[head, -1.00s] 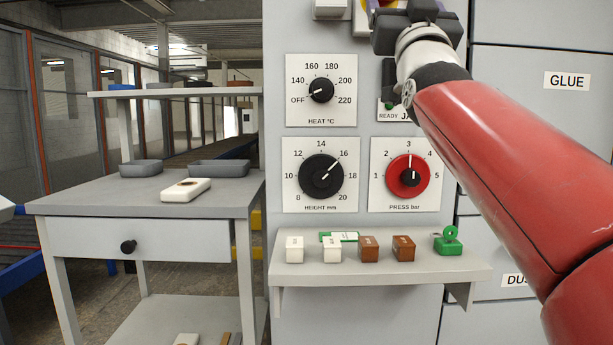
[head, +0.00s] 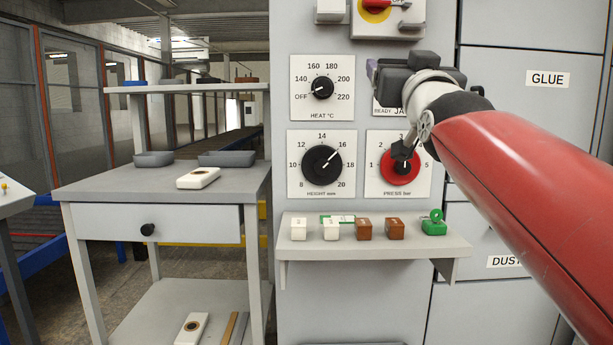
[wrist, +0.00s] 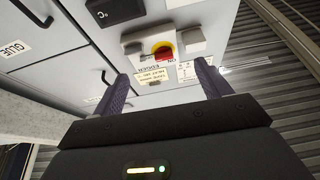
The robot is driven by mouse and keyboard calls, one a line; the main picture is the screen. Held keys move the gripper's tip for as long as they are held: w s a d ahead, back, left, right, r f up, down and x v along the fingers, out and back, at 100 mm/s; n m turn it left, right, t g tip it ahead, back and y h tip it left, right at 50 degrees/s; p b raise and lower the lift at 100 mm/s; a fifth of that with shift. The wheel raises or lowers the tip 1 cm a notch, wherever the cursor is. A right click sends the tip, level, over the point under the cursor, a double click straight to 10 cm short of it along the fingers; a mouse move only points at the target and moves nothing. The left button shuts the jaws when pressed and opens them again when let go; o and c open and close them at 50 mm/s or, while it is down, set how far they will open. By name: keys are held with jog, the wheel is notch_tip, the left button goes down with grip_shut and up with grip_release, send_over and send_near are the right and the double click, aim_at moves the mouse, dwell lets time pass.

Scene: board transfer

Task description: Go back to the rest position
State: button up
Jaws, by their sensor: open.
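My gripper (wrist: 161,88) is open and empty in the wrist view, its two dark purple fingers apart. Between and beyond them is a panel with a red and yellow switch (wrist: 163,50). In the head view my gripper is raised in front of the grey machine panel, level with the heat and ready plates, its fingers mostly hidden behind its dark body. My red arm reaches in from the right. The heat dial (head: 321,88), height dial (head: 321,164) and red press dial (head: 400,166) are on the panel; my wrist partly covers the press plate.
A small shelf (head: 455,245) below the dials holds white blocks (head: 298,229), brown blocks (head: 364,229) and a green padlock-like piece (head: 434,224). A grey table (head: 100,188) at left holds a white device (head: 198,178) and grey trays (head: 226,158). Labelled drawers stand at right.

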jog(key=s+f+g+p, duration=0.1)
jog(key=s+f+g, duration=0.4)
jog(key=f, duration=1)
jog(key=s+f+g+p, duration=0.1)
jog(key=s+f+g, duration=0.5)
jog(key=s+f, duration=0.5)
jog(key=s+f+g+p, duration=0.1)
jog(key=s+f+g, duration=0.4)
jog(key=f, duration=1.4)
jog(key=s, duration=0.3)
jog(key=shift+s+d+f+g, duration=0.15)
jog(key=shift+s+f+g, duration=0.1)
jog(key=shift+g, duration=0.15)
jog(key=shift+c, duration=0.2)
